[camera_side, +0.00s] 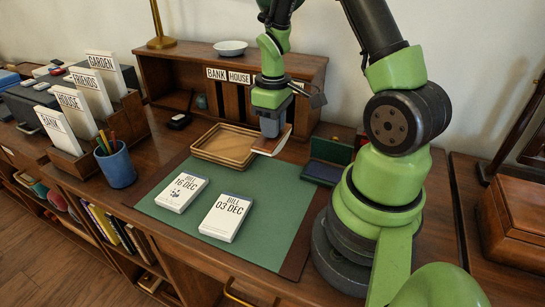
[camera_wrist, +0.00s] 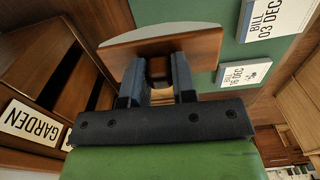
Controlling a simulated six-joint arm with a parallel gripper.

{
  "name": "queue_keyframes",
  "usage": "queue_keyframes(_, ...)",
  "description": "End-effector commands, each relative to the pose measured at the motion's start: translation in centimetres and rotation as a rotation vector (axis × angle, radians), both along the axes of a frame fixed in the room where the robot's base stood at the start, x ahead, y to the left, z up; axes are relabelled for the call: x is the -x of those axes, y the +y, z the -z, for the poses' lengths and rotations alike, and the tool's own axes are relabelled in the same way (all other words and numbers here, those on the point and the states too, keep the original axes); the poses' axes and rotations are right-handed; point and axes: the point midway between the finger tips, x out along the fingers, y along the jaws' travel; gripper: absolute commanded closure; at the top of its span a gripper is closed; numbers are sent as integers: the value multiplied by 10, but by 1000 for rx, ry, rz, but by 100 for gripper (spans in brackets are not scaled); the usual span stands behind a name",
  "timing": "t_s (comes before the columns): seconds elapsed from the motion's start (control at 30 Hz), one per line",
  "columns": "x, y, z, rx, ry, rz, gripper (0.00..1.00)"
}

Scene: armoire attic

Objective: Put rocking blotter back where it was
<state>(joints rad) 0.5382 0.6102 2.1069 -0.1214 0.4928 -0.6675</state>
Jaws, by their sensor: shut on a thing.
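The rocking blotter (camera_side: 273,145) is a reddish-brown wooden piece with a pale curved underside. My gripper (camera_side: 270,128) is shut on it and holds it at the right end of the wooden tray (camera_side: 207,157), near the back of the desk. I cannot tell whether the blotter touches the desk or tray. In the wrist view, my gripper's two fingers (camera_wrist: 158,82) close on the knob in the middle of the blotter (camera_wrist: 198,46), with its white edge showing beyond. The fingers partly hide the knob.
Two bill pads, 16 DEC (camera_side: 182,191) and 03 DEC (camera_side: 226,217), lie on the green desk mat (camera_side: 255,255). An open green box (camera_side: 327,160) stands right of the blotter. A pigeonhole unit (camera_side: 165,72) stands behind. A blue pencil cup (camera_side: 116,168) and a file rack are at left.

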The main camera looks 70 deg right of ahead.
Motion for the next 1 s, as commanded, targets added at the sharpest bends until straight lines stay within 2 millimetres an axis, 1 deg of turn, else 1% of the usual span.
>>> queue_keyframes(0.03, 1, 1, 10, -3, 5, 0, 97)
queue_keyframes(0.1, 1, 1, 19, -2, 4, 1, 97)
queue_keyframes(0.27, 0, 1, 34, -2, 3, 1, 97)
queue_keyframes(0.4, 0, 1, 55, -1, 3, 0, 97)
queue_keyframes(0.5, 0, 1, 65, -1, 2, 1, 97)
queue_keyframes(0.9, 0, 1, 70, 1, 0, 1, 97)
queue_keyframes(0.93, 0, 1, 71, 1, 0, 1, 72)
queue_keyframes(0.97, 0, 1, 70, 1, -1, 1, 66)
queue_keyframes(1.0, 0, 1, 70, 1, -1, 1, 56)
